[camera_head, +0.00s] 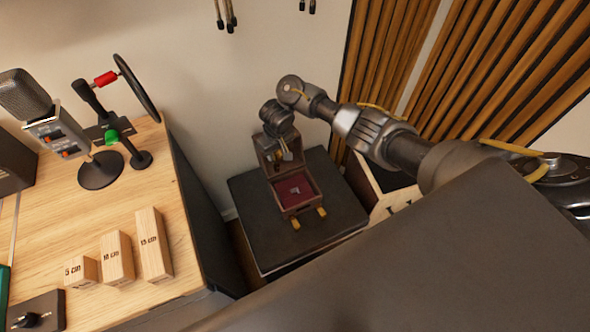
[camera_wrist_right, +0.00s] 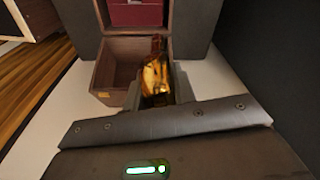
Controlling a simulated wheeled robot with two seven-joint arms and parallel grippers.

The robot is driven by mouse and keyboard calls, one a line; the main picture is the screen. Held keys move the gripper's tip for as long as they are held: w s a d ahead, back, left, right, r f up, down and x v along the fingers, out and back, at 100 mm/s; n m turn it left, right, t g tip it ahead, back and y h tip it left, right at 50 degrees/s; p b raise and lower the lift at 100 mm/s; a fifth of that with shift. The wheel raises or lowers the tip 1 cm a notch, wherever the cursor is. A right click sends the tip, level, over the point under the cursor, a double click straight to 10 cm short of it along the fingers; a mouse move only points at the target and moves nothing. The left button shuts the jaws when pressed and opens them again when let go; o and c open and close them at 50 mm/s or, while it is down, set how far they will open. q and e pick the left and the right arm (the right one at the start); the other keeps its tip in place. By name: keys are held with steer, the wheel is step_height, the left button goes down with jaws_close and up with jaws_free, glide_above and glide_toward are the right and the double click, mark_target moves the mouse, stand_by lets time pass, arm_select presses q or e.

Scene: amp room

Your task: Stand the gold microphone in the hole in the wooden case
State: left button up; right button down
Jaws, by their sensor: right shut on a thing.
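The wooden case (camera_head: 303,206) stands open on a dark block, with a dark red lining (camera_head: 285,188) in its front part. A small pale mark shows in the lining; I cannot tell whether it is the hole. The case also shows in the right wrist view (camera_wrist_right: 98,72), beyond the fingers. My right gripper (camera_head: 286,154) hangs over the back part of the case. It is shut on the gold microphone (camera_wrist_right: 155,72), which is shiny and overlaps the case's open wooden part in the right wrist view. Its lower end is hidden between the fingers. My left gripper is not in view.
The dark block (camera_head: 340,205) has some bare top around the case. A wooden table (camera_head: 100,215) at left holds a grey microphone (camera_head: 27,97), a stand with a wheel, and wooden measuring blocks (camera_head: 152,243). Wooden slats (camera_head: 395,45) line the wall behind my right arm.

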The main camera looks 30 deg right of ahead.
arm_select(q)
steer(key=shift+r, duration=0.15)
arm_select(e)
steer(key=s+d+f+m, duration=0.2)
steer(key=s+d+f, duration=0.2)
steer(key=f, duration=0.4)
steer(key=shift+s+d+f+m+h, duration=0.25)
steer(key=shift+s+d+m+h, duration=0.05)
steer(key=shift+s+d+m, duration=0.1)
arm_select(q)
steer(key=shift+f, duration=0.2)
arm_select(e)
steer(key=shift+f, duration=0.15)
arm_select(q)
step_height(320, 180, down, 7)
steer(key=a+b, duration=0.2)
steer(key=b, duration=0.5)
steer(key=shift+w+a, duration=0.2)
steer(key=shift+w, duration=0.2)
arm_select(e)
steer(key=shift+f, duration=3.85)
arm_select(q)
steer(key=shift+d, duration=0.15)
